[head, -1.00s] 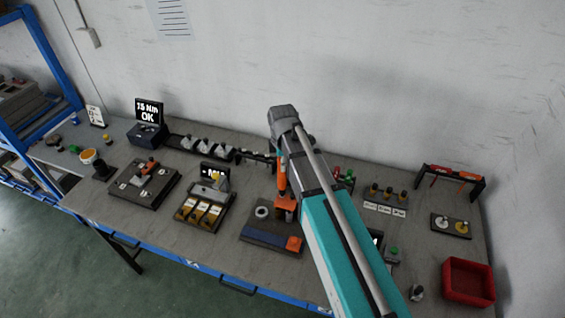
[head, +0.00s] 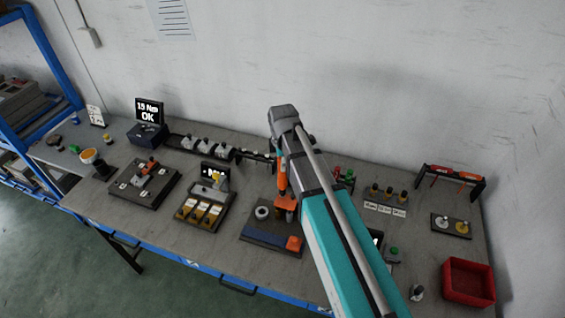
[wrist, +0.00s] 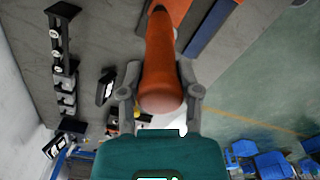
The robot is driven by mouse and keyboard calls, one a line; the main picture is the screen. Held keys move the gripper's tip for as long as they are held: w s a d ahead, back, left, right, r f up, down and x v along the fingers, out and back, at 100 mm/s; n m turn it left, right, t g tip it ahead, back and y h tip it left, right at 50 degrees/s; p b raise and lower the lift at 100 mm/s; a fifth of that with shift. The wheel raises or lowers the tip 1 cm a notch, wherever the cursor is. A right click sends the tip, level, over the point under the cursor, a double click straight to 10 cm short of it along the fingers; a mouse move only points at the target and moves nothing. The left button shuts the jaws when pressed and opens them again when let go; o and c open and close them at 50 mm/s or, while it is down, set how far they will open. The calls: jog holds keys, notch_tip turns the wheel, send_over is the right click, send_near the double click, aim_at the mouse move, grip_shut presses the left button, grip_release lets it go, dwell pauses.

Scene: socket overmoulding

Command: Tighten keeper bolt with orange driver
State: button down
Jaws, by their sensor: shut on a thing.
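My gripper (wrist: 160,95) is shut on the orange driver (wrist: 160,62), whose rounded handle fills the middle of the wrist view. In the head view the driver (head: 282,176) hangs about upright below my wrist. Its lower end is at an orange block (head: 286,202) on the dark fixture plate (head: 254,240), which also carries a grey ring, a blue bar and a second orange block. The keeper bolt is too small or hidden to make out, so I cannot tell whether the driver tip touches it.
A display reading "15 Nm OK" (head: 147,111) stands at the back left. A tray with yellow-fronted slots (head: 204,212) is left of the fixture. A red bin (head: 467,281) and a tool rack (head: 451,179) stand at the right. My arm covers the bench right of the fixture.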

jog(key=shift+f+b, duration=1.2)
jog(key=shift+b, duration=0.05)
dwell(1.8)
jog(key=shift+r, duration=0.15)
dwell(1.0)
jog(key=shift+r+p, duration=2.35)
jog(key=shift+p, duration=0.2)
